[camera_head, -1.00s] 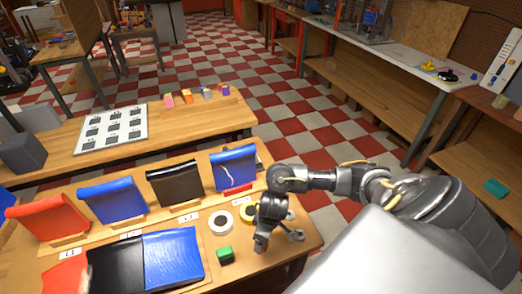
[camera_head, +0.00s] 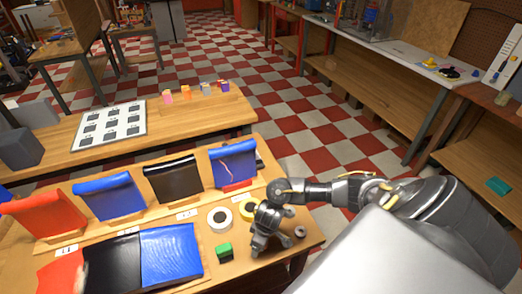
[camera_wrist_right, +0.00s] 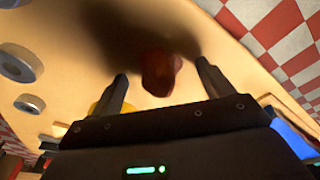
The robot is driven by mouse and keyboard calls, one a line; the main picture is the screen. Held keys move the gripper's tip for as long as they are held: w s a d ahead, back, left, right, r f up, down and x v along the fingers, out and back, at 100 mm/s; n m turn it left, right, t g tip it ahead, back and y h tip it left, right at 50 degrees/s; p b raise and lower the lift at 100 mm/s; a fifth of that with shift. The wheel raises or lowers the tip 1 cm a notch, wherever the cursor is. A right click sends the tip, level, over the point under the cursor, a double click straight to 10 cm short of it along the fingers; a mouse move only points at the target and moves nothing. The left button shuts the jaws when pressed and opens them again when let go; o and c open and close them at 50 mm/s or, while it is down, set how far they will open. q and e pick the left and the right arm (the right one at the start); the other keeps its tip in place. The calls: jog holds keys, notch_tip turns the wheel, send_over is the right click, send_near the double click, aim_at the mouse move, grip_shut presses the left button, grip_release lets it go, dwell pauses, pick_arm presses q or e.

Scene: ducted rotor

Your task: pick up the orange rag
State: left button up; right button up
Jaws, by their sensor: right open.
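A small dark red-orange lump (camera_wrist_right: 160,74), possibly the orange rag, lies on the table between the fingers of my right gripper in the right wrist view. It is in shadow, and I cannot make out its texture. My right gripper (camera_head: 268,246) is open above the table's right end; the lump is hidden from the head view. The fingers show on both sides of the lump, apart from it. Red-orange cloth also hangs on a stand (camera_head: 42,212) at the far left, and a red-orange piece (camera_head: 60,274) lies at the front left. My left gripper is not in view.
A white-and-black roll (camera_head: 220,219), a yellow roll (camera_head: 248,208) and a green block (camera_head: 224,252) lie close to my right gripper. Blue and black cloths on stands line the back of the table. The right table edge is close to the gripper.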

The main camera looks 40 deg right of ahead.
jog(key=c, duration=1.1)
jog(key=shift+r, duration=0.2)
